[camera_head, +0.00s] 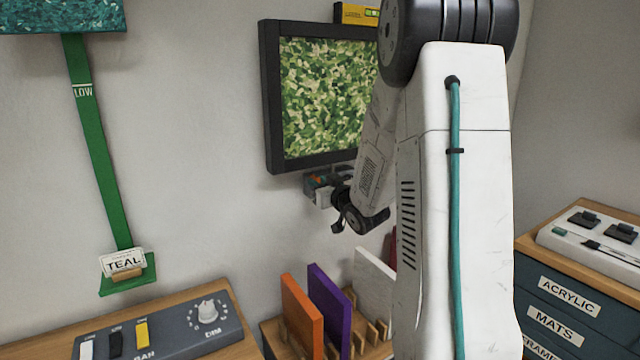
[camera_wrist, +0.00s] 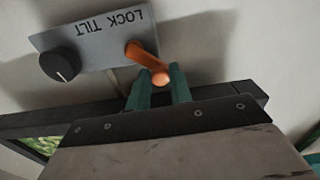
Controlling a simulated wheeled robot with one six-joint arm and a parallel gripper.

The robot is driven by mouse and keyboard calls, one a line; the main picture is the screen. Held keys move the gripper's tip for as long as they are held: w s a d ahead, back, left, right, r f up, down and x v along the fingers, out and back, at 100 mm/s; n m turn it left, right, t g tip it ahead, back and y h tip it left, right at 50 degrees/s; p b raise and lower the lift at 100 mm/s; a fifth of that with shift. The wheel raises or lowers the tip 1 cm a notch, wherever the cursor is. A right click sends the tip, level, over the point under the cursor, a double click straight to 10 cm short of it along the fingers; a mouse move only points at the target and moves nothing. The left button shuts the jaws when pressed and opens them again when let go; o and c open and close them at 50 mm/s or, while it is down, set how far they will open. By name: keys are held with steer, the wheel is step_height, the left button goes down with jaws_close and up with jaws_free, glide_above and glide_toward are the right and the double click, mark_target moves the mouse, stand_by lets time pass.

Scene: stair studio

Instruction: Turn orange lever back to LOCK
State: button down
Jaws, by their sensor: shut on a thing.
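The orange lever (camera_wrist: 143,55) slants from its pivot on a grey plate (camera_wrist: 80,40) down to a rounded end in the wrist view. My gripper (camera_wrist: 161,80) has its two teal fingers on either side of that rounded end and is shut on it. The words LOCK and TILT appear upside down on the plate above the lever. A black knob (camera_wrist: 59,65) sits on the plate's left part. In the head view my arm covers much of this area, and the small fixture under the framed green picture (camera_head: 325,95) is only partly visible.
The picture's dark frame edge (camera_wrist: 25,125) runs behind my gripper in the wrist view. In the head view a rack with orange (camera_head: 302,315) and purple (camera_head: 328,310) panels stands below. A dimmer box (camera_head: 165,325) lies at lower left, and a drawer cabinet (camera_head: 565,300) stands at right.

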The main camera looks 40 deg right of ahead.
steer(key=shift+a+f+n, duration=0.2)
steer(key=shift+f+n, duration=0.05)
steer(key=shift+n, duration=0.85)
steer(key=c, duration=1.3)
jaws_free()
steer(key=shift+o, duration=0.2)
steer(key=s+a, duration=0.1)
steer(key=s, duration=0.6)
steer(key=shift+s+a, duration=0.3)
